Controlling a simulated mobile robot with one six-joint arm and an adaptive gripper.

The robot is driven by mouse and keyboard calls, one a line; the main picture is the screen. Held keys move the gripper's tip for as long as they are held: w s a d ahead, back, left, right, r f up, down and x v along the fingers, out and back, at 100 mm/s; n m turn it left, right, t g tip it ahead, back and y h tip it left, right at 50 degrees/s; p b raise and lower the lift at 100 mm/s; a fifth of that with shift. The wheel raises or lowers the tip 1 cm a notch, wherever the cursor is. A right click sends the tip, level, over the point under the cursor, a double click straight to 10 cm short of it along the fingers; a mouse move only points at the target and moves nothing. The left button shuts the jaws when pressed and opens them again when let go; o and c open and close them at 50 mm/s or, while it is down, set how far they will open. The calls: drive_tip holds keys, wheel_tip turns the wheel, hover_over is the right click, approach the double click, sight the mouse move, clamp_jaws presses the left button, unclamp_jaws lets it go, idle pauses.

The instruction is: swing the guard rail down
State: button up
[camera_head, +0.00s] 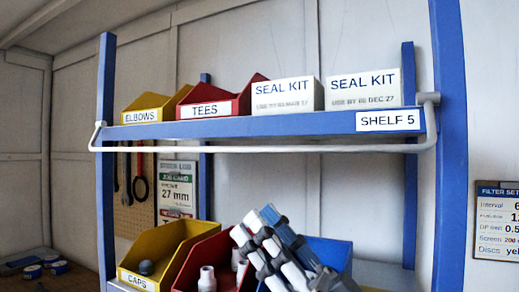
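The guard rail (270,149) is a thin white bar across the front of the blue shelf board (270,127) marked SHELF 5. Its long bar shows just below the board's front edge, roughly level. Short bent ends rise to a grey pivot (429,98) at the right post and to the left post. My gripper (256,225), grey, white and blue, is at the bottom centre, pointing up and left. It appears well below the rail and apart from it. Whether its fingers are open or shut is unclear. Nothing is seen held in it.
On the shelf stand a yellow ELBOWS bin (142,105), a red TEES bin (212,102) and two SEAL KIT boxes (287,95). Below are a yellow CAPS bin (157,255), a red bin and a blue bin (335,255). Blue posts (450,150) flank the rack.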

drive_tip(key=x, duration=1.6)
drive_tip(key=shift+a+r+p, duration=0.25)
drive_tip(key=shift+r+p, duration=0.05)
drive_tip(key=shift+c, duration=0.5)
clamp_jaws()
